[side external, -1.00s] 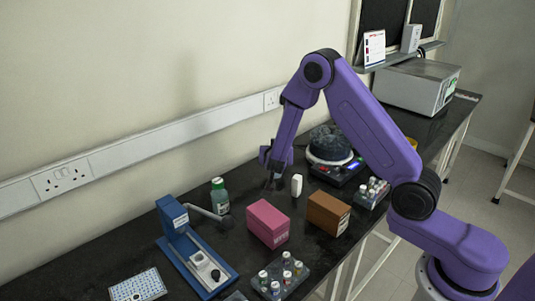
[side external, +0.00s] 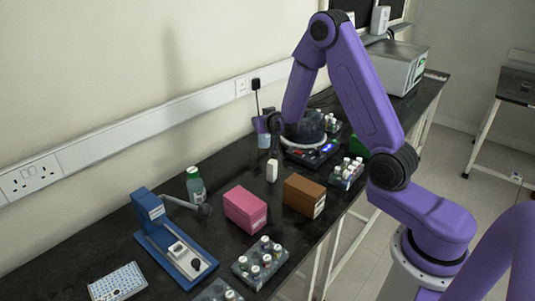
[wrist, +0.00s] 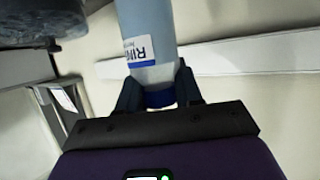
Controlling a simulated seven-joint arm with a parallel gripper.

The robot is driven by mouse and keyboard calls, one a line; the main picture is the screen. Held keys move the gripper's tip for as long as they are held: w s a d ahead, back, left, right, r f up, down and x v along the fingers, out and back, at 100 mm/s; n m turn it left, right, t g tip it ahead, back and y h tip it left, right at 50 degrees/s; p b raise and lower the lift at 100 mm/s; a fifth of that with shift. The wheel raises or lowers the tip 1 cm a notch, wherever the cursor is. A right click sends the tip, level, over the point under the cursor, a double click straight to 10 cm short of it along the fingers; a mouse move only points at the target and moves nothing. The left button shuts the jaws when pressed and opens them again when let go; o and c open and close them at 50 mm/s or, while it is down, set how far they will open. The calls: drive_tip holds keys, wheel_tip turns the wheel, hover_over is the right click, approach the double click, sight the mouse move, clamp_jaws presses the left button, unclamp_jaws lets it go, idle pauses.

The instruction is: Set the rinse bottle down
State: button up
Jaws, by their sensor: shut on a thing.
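The rinse bottle (wrist: 150,30) is a pale, see-through bottle with a white and blue label and a dark blue end piece. It fills the upper middle of the wrist view. My gripper (wrist: 158,86) is shut on it near the blue end, with a dark finger on each side. In the side view my gripper (side external: 268,130) is above the black bench (side external: 135,200), left of the round dark device. The bottle is hard to make out there, and whether its base touches the bench cannot be told.
Nearby are a pink box (side external: 245,208), a brown box (side external: 304,196), the round device (side external: 304,132) and vial racks (side external: 347,173). A green-capped bottle (side external: 195,186) and blue stand (side external: 165,240) are to the left.

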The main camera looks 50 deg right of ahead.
drive_tip(key=shift+s+d+n+t+y, duration=0.9)
drive_tip(key=shift+s+d+n+y, duration=0.6)
drive_tip(key=shift+d+n+y, duration=1.9)
drive_tip(key=shift+m+h, duration=0.3)
drive_tip(key=shift+m, duration=0.3)
drive_tip(key=shift+w+d+f, duration=0.95)
drive_tip(key=shift+w+f, duration=1.2)
drive_tip(key=shift+f, duration=0.15)
drive_tip(key=shift+w+d+f, duration=1)
drive_tip(key=shift+w+f, duration=1.15)
drive_tip(key=shift+f, duration=0.2)
drive_tip(key=shift+w+d+f, duration=0.95)
drive_tip(key=shift+w+f, duration=1.2)
drive_tip(key=shift+f, duration=0.15)
drive_tip(key=shift+f, duration=0.15)
drive_tip(key=o, duration=1.1)
